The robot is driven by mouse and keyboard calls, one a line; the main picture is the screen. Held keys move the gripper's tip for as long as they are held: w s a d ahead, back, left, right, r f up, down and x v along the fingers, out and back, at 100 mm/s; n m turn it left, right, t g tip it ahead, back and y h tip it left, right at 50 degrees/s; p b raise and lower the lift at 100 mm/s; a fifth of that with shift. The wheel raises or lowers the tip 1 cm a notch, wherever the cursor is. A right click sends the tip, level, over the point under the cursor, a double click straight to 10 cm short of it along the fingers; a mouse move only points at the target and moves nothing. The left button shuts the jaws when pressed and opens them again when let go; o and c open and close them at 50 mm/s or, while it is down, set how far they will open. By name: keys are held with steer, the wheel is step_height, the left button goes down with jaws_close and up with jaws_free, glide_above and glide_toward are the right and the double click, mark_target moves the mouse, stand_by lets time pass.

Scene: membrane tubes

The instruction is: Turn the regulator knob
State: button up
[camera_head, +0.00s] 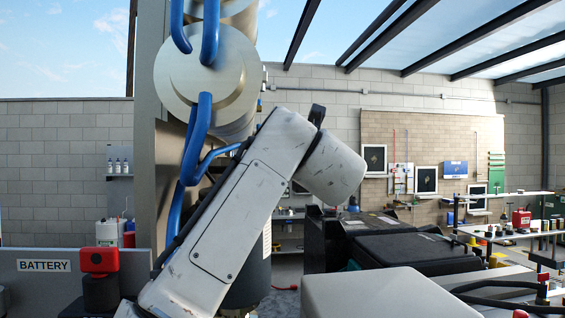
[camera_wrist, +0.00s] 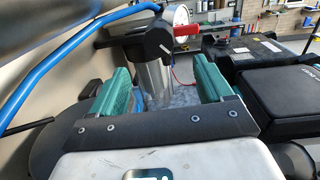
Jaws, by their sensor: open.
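In the wrist view, a black knob (camera_wrist: 158,43) with a small pale mark sits on top of an upright silver cylinder (camera_wrist: 158,80). A round white-faced gauge (camera_wrist: 177,15) and a red part (camera_wrist: 187,30) are just right of the knob. My gripper (camera_wrist: 161,66) is open, with one teal finger on each side of the cylinder as seen here. The fingers look apart from the knob and nothing is held between them. In the head view, my white arm reaches up and to the right; the gripper and knob cannot be made out there.
A blue hose (camera_wrist: 75,50) crosses the left of the wrist view. Black cases (camera_wrist: 285,95) stand on the right. In the head view, large metal tubes with blue hoses (camera_head: 208,35) rise behind my arm. A bench with small items (camera_head: 515,232) is at far right.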

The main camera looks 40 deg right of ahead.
steer(key=shift+p+x, duration=1.7)
steer(key=shift+x, duration=3.25)
steer(key=shift+c, duration=0.2)
steer(key=c, duration=1)
steer(key=shift+o, duration=0.2)
